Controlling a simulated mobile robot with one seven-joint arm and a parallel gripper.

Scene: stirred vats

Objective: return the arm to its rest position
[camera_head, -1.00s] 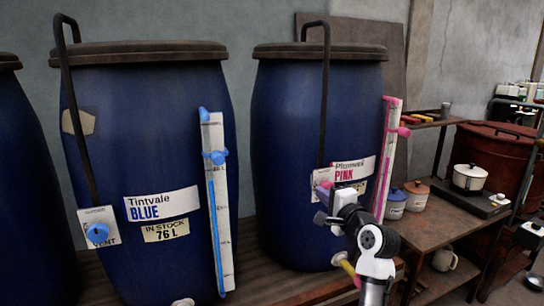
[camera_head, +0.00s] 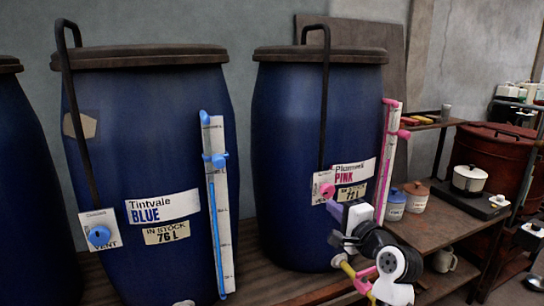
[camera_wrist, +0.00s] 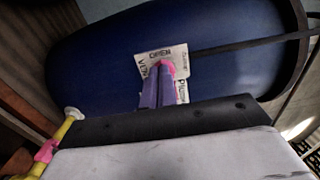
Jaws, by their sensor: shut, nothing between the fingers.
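My gripper (camera_head: 334,212) is in front of the lower part of the pink vat (camera_head: 290,150), below and to the right of its vent knob. In the wrist view, its two purple fingers (camera_wrist: 162,78) lie together with nothing between them. Beyond them is the vent plate with the pink knob (camera_wrist: 168,66), marked OPEN on its upper edge. The head view shows the pink knob (camera_head: 326,190) clear of the fingers. My arm is bent and reaches in from the bottom right, hiding part of the shelf behind it.
The blue vat (camera_head: 150,110) stands to the left with a blue sight gauge (camera_head: 220,200). A pink gauge (camera_head: 389,150) stands beside the pink vat. A yellow tap pipe (camera_head: 346,268) with a pink handle is close to my arm. Lidded pots and a bench (camera_head: 440,222) are to the right.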

